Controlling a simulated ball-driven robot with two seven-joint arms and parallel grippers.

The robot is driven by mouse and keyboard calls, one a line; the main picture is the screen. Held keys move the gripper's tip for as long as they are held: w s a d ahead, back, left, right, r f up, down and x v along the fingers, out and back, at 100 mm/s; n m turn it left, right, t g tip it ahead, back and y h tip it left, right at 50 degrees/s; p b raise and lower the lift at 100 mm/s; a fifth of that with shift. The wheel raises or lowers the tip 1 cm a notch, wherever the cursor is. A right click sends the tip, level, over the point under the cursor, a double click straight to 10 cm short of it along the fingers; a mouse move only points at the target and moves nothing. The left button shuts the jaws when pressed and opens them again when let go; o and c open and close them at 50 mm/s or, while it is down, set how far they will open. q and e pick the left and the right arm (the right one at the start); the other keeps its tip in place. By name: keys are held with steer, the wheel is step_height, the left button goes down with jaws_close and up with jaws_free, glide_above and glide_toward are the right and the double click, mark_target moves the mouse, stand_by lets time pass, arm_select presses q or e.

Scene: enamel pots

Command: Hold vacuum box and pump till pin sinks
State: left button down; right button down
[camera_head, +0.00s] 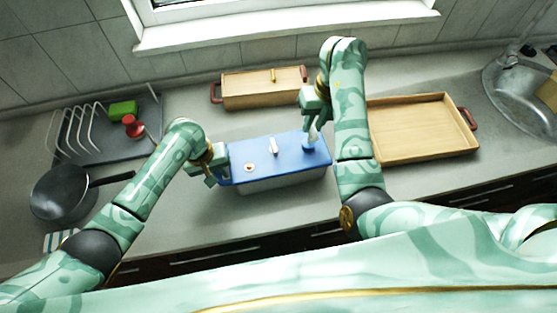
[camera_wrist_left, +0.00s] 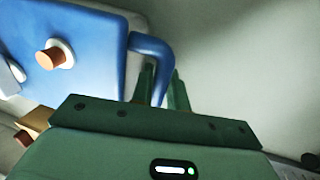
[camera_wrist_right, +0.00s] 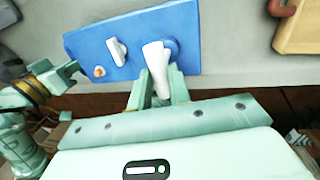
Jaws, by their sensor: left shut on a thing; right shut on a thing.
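The vacuum box (camera_head: 292,179) has clear-grey walls and a blue lid (camera_head: 262,157) and stands on the counter. A brown pin (camera_wrist_left: 50,56) stands up out of a pale ring on the lid in the left wrist view; it is a small dot (camera_head: 249,167) in the head view. A white bar handle (camera_head: 273,146) is mid-lid. My left gripper (camera_head: 215,172) is shut on the blue side handle (camera_wrist_left: 158,50) at the box's left end. My right gripper (camera_head: 314,122) is shut on the white pump handle (camera_wrist_right: 156,66) above the lid's right end.
A wooden box with a lid (camera_head: 262,91) stands behind the vacuum box. A wooden tray (camera_head: 425,150) lies to the right, near the sink (camera_head: 520,95). A dish rack (camera_head: 85,130) and black pan (camera_head: 60,192) are at left. Bare counter lies in front.

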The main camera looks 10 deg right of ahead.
steer(key=shift+f, duration=1.6)
steer(key=c, duration=1.9)
jaws_free()
steer(key=shift+f, duration=0.4)
steer(key=o, duration=1.7)
steer(key=shift+d, duration=0.1)
steer(key=shift+o, duration=1)
steer(key=shift+a, duration=0.2)
steer(key=shift+s+d+r, duration=0.1)
steer(key=shift+d+r, duration=0.1)
steer(key=shift+r, duration=0.85)
steer(key=shift+s+d+r, duration=0.1)
steer(key=shift+d+r, duration=0.05)
steer(key=shift+r, duration=0.85)
steer(key=shift+w+d+r, duration=0.1)
steer(key=shift+d+r, duration=0.05)
steer(key=shift+r, duration=0.55)
steer(key=shift+w+d+r, duration=0.1)
steer(key=shift+d+r, duration=0.05)
steer(key=shift+r, duration=0.5)
